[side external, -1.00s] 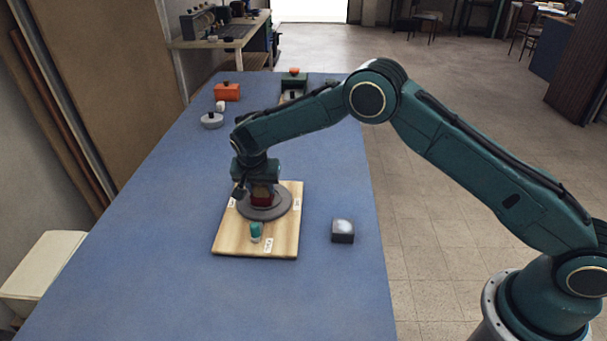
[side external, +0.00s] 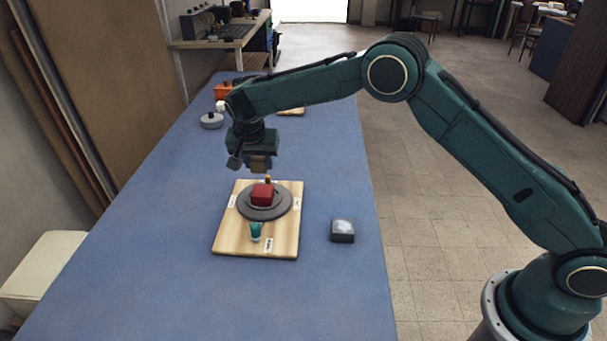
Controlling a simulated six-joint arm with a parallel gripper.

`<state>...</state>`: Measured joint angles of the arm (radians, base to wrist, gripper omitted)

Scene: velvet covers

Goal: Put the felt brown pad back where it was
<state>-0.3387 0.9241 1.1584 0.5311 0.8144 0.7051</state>
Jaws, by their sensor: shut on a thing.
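My gripper (side external: 259,166) points down above the back edge of a wooden board (side external: 228,240). It is shut on a small brown thing (side external: 260,162), which looks like the felt brown pad; the fingers hide part of it. Below it, apart from the gripper, a red block (side external: 262,195) sits on a round grey disc (side external: 252,214) on the board. A small tan thing (side external: 268,179) shows just behind the red block; I cannot tell what it is.
A teal piece (side external: 255,232) stands at the board's front. A grey knobbed disc (side external: 211,121), a white piece (side external: 220,106) and an orange box (side external: 222,90) stand farther back. The blue table's front is clear.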

